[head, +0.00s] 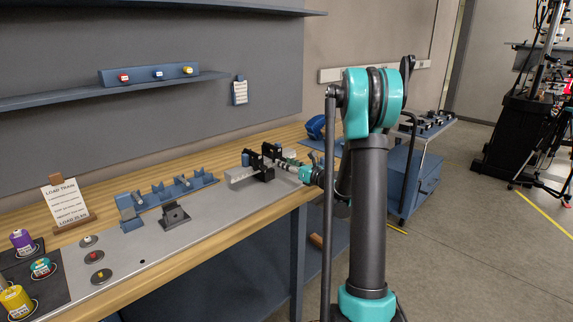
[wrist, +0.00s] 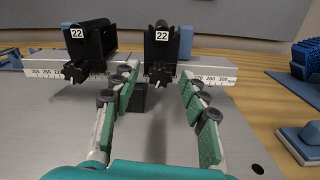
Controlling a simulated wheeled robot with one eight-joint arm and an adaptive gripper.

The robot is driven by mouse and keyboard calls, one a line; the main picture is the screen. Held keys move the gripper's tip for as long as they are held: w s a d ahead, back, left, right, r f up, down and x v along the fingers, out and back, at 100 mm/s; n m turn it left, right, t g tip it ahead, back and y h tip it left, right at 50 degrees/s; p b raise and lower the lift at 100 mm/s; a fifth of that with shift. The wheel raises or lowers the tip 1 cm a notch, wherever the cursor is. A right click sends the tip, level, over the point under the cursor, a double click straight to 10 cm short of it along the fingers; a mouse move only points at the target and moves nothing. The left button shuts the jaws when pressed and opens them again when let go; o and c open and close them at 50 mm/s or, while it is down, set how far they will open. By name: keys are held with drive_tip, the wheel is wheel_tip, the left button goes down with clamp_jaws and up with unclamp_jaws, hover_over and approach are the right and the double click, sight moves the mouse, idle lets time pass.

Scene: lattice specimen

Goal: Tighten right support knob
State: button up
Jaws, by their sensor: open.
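In the wrist view a pale ruled beam (wrist: 210,75) carries two black supports, each with a white 22 label. The right support (wrist: 161,50) has a small dark knob (wrist: 160,76) on its near side. The left support (wrist: 90,50) has a similar knob (wrist: 74,71). My gripper (wrist: 158,76) is open, its green-padded fingers apart on either side of the right support's knob. No contact with the knob shows, and the depth between them is hard to judge. In the head view my gripper (head: 288,166) reaches the beam (head: 240,174) from the right; the knobs are too small to tell.
A dark block (wrist: 138,97) sits below the beam between my fingers. At right in the wrist view are a blue-grey block (wrist: 303,140) and a ribbed blue object (wrist: 305,58). In the head view a blue fixture (head: 165,197) stands left on the metal plate, beside a dark bracket (head: 174,215).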

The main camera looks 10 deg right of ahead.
drive_tip(key=shift+s+d, duration=0.1)
drive_tip(key=v, duration=1.1)
drive_tip(key=shift+s+d, duration=0.2)
drive_tip(key=shift+s, duration=0.1)
